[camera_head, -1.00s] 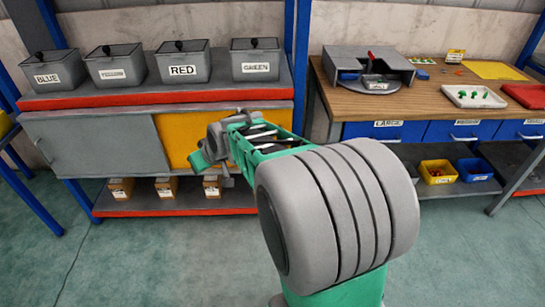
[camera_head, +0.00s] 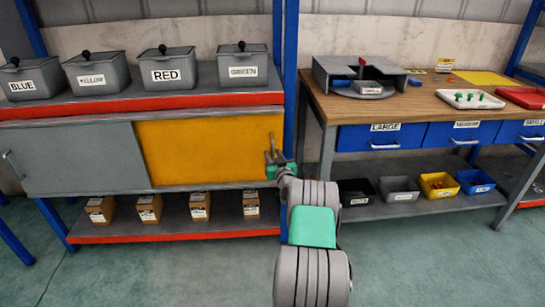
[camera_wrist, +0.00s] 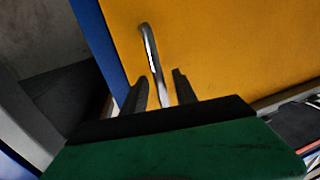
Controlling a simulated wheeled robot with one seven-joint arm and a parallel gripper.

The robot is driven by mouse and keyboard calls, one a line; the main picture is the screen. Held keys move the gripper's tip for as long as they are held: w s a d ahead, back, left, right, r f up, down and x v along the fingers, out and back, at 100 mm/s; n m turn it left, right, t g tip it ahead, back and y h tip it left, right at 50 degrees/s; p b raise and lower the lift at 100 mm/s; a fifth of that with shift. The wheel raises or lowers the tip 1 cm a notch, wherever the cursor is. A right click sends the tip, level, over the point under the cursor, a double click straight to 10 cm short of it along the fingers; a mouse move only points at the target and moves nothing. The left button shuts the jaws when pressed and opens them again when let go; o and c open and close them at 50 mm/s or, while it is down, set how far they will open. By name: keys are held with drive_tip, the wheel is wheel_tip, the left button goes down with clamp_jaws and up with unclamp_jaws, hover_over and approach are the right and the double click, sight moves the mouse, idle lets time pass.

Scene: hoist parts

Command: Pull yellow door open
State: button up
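The yellow door (camera_head: 200,148) is the right-hand panel of the cabinet under the shelf and fills the cabinet's right side. Its metal handle (camera_wrist: 152,55) stands near the blue post, at the door's right edge in the head view. My gripper (camera_head: 273,152) is at that right edge, in front of the door. In the wrist view, my gripper's two dark fingers (camera_wrist: 160,88) are apart, and the handle runs between them with visible gaps. The handle's lower end is hidden behind my gripper's body.
A grey door panel (camera_head: 75,160) with its own handle lies left of the yellow one. A blue post (camera_head: 290,75) stands close right of my gripper. Labelled bins (camera_head: 167,68) stand above and boxes (camera_head: 200,207) below. A wooden workbench (camera_head: 440,98) is at right.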

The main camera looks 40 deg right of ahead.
drive_tip(key=shift+w+d, duration=0.1)
drive_tip(key=shift+w, duration=0.15)
drive_tip(key=shift+c, duration=0.4)
clamp_jaws()
idle(0.9)
